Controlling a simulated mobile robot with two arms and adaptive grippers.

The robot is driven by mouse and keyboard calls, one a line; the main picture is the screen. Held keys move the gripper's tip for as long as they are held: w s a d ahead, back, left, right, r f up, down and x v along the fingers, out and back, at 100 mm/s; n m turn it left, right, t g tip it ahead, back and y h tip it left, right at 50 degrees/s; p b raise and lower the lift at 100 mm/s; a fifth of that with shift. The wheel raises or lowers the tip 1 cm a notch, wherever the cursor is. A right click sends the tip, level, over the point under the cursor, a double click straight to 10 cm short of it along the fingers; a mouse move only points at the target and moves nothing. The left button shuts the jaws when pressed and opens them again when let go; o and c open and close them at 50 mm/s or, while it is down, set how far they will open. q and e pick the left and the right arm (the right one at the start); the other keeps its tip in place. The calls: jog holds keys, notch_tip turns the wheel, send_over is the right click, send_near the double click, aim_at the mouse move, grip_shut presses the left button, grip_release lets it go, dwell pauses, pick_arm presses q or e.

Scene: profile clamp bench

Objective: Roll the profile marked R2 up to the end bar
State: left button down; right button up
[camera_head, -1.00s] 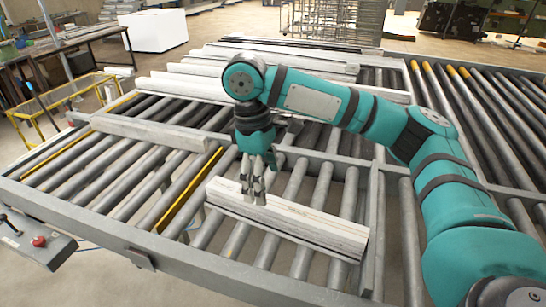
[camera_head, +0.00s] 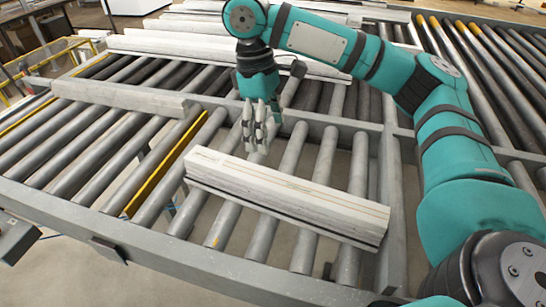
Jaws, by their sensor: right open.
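A long whitish profile (camera_head: 285,192) lies slantwise across the rollers in the front middle section; no R2 mark is readable on it. My right gripper (camera_head: 257,150) points down with its fingers apart, empty, just beyond the far long side of this profile. A small gap shows between the fingertips and the profile in the picture; their height over the rollers is hard to tell. A grey frame bar (camera_head: 392,205) runs past the profile's right end. I cannot tell which bar is the end bar. My left gripper is not in view.
Several more profiles (camera_head: 190,50) lie at the back. A yellow strip (camera_head: 163,165) runs between the rollers. Bare rollers (camera_head: 290,150) lie beyond the near profile, under my right arm.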

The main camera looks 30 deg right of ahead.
send_near(278, 181)
jog(key=f, duration=0.3)
jog(key=s+f+p, duration=0.1)
jog(key=f, duration=0.2)
jog(key=f+p, duration=0.1)
jog(key=f, duration=0.3)
jog(key=shift+s+d+f, duration=0.1)
jog(key=shift+s+d, duration=0.15)
jog(key=shift+d, duration=0.15)
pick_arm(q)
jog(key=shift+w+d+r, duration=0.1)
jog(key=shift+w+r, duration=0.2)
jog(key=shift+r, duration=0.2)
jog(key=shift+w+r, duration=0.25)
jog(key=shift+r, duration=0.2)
pick_arm(e)
jog(key=shift+d+f, duration=0.1)
jog(key=shift+f, duration=0.7)
jog(key=shift+c, duration=0.3)
grip_shut()
jog(key=shift+r, duration=0.1)
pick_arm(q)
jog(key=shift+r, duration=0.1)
